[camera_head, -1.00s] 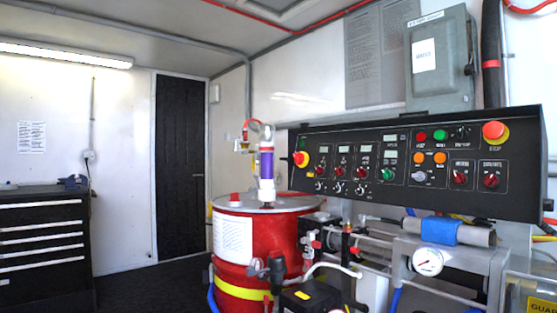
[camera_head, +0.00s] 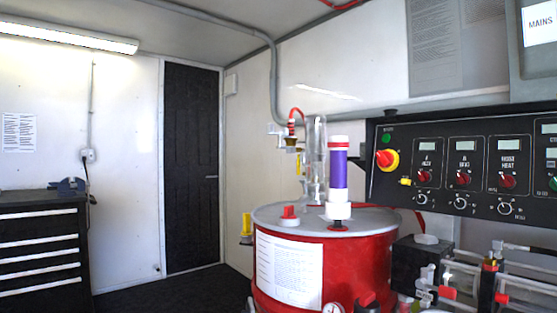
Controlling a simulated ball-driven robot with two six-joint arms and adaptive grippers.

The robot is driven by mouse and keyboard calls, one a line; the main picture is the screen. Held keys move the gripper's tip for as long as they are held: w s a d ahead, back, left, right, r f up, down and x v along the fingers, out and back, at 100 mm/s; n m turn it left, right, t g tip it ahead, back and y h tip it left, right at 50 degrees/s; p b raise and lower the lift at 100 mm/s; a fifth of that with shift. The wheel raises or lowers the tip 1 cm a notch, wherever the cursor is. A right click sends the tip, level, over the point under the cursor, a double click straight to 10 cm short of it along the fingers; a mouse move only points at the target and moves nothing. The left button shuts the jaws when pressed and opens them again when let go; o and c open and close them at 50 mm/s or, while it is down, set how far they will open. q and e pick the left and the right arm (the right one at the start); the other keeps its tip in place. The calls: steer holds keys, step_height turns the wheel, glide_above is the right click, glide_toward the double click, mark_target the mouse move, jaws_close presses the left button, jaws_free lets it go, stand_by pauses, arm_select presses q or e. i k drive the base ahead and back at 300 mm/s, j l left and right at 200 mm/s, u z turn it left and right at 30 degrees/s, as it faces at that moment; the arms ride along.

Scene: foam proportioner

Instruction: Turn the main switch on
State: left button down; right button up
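A black control panel (camera_head: 440,209) is at the right of the head view. At its left end is a red rotary knob on a yellow disc (camera_head: 391,160), which looks like a main switch. The knob's red handle points out to the left; I cannot tell its exact setting. A small green lamp or button (camera_head: 386,138) is just above it, and a small yellow piece (camera_head: 404,182) is just below right. A grey box labelled MAINS (camera_head: 530,75) is on the wall above the panel, cut off by the frame edge. Neither of my grippers is in view.
A red drum (camera_head: 370,262) with a purple and white cylinder (camera_head: 338,175) on its lid stands in front of the panel's left end. Pipes and valves (camera_head: 488,275) are below the panel. A black drawer cabinet (camera_head: 40,250) is at left. Dark floor (camera_head: 170,290) between is clear.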

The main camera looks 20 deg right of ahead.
mark_target(385, 159)
steer(key=i+j+u, duration=0.1)
steer(key=i+u, duration=0.25)
steer(key=i, duration=0.9)
steer(key=i+z, duration=0.4)
steer(key=i+j+z, duration=0.2)
steer(key=z, duration=0.2)
steer(key=i+j+z, duration=0.4)
steer(key=k+l, duration=0.05)
steer(key=l, duration=0.05)
